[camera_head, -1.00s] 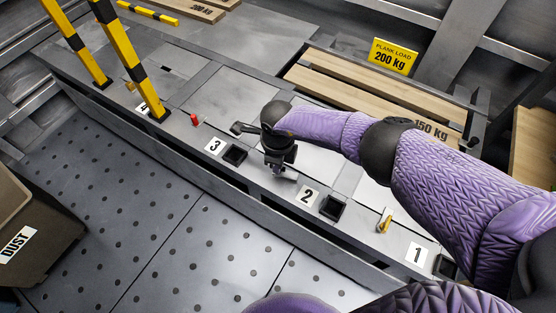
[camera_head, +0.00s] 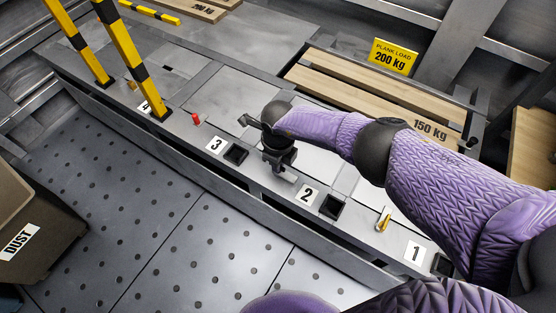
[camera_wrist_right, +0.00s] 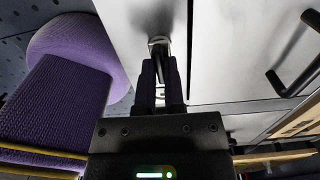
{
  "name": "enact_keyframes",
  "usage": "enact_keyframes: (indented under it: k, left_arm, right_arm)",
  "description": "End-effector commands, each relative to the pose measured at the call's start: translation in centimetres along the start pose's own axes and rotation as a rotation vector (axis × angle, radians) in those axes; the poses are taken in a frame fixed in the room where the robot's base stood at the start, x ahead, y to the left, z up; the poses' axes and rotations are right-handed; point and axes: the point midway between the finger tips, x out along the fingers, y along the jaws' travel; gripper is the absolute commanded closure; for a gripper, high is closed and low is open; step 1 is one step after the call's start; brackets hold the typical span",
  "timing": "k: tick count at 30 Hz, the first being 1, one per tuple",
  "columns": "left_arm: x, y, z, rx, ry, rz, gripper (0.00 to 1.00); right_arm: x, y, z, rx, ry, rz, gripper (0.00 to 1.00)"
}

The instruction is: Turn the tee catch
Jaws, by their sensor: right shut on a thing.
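My right gripper (camera_head: 284,172) is down at the grey deck edge, between labels 2 and 3. In the right wrist view its two dark fingers (camera_wrist_right: 161,70) are shut on the tee catch (camera_wrist_right: 158,42). Only a small metallic part of the catch shows beyond and between the fingertips, beside a seam between pale panels. In the head view the gripper and wrist hide most of the catch, and its exact angle cannot be told. My left gripper is not in view.
A yellow catch (camera_head: 384,219) stands near label 1 and a red one (camera_head: 195,119) beyond label 3. Black square sockets (camera_head: 332,207) line the edge. A black handle (camera_wrist_right: 291,84) sits on a panel. Yellow-black posts (camera_head: 138,65) rise at left; a dust bin (camera_head: 30,232) stands lower left.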

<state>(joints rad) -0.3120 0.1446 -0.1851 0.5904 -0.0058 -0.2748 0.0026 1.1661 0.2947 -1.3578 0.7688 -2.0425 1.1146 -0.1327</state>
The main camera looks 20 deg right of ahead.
Motion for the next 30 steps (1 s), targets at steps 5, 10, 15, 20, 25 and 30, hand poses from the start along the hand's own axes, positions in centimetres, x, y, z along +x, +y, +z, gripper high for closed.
enact_keyframes:
  k: [5,10,15,20,25,30]
  left_arm:
    - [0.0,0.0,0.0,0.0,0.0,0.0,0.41]
    - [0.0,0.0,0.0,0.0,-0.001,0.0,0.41]
    - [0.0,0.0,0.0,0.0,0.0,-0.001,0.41]
    - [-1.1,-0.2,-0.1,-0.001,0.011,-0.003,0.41]
    - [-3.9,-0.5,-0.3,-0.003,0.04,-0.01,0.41]
    - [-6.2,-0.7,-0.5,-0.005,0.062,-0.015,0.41]
  right_arm:
    - [0.0,0.0,0.0,0.001,0.0,0.0,0.67]
    - [0.0,0.0,0.0,0.0,0.0,0.0,0.53]
    - [-0.1,0.0,0.0,0.0,0.0,0.0,0.53]
    - [-1.8,-0.1,0.1,0.0,-0.004,-0.003,0.53]
    - [-6.2,-0.1,0.1,0.001,-0.007,-0.006,0.53]
    - [-10.0,-0.1,0.1,0.0,-0.005,-0.004,0.53]
